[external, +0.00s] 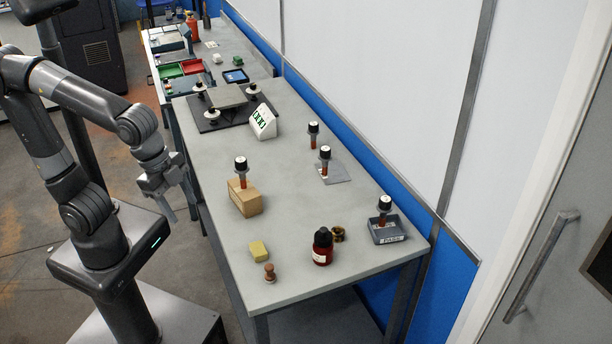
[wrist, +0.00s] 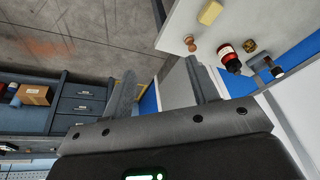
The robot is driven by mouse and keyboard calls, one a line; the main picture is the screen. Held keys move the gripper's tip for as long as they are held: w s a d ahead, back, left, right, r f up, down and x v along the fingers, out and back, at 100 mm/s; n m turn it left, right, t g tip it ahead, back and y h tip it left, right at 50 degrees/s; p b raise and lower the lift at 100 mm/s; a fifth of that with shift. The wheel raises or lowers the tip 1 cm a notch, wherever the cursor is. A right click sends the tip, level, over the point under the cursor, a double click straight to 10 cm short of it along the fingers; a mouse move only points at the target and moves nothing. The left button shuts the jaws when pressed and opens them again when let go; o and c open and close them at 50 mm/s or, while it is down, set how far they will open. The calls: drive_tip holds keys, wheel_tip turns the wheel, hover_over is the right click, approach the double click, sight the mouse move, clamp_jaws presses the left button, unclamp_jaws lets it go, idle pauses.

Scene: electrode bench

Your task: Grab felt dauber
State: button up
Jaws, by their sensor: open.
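A small brown wooden knob-shaped piece, which looks like the felt dauber (external: 269,273), stands on the near left part of the grey bench (external: 290,288). It also shows in the wrist view (wrist: 190,44), near the bench edge beyond the right finger. Whether it has a felt face cannot be seen. My gripper (external: 180,213) hangs beside the bench's left edge, pointing down, apart from the dauber and to its upper left. In the wrist view my gripper (wrist: 162,76) has its two fingers wide apart with nothing between them.
A yellow block (external: 259,251) lies just behind the dauber. A dark red bottle (external: 322,247) and a brass cup (external: 338,234) stand to its right. A cardboard box (external: 245,198) with a black-capped electrode stands farther back. A labelled grey holder (external: 386,232) is near the right edge.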

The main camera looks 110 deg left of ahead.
drive_tip(key=w+a+f+m+g, duration=0.15)
drive_tip(key=w+f, duration=0.25)
drive_tip(key=w, duration=0.5)
drive_tip(key=g, duration=0.2)
hover_over(269, 267)
drive_tip(key=shift+m, duration=0.45)
drive_tip(key=f, duration=0.8)
drive_tip(key=shift+s+d, duration=0.15)
drive_tip(key=shift+d, duration=0.2)
drive_tip(key=shift+f, duration=0.25)
drive_tip(key=f, duration=0.5)
drive_tip(key=shift+w+a+f, duration=0.15)
drive_tip(key=shift+w, duration=0.05)
drive_tip(key=shift+a+f, duration=0.15)
drive_tip(key=shift+f, duration=1.25)
drive_tip(key=shift+a+f, duration=0.1)
drive_tip(key=shift+f, duration=1.25)
drive_tip(key=c, duration=1)
drive_tip(key=shift+r, duration=0.1)
drive_tip(key=shift+c, duration=0.2)
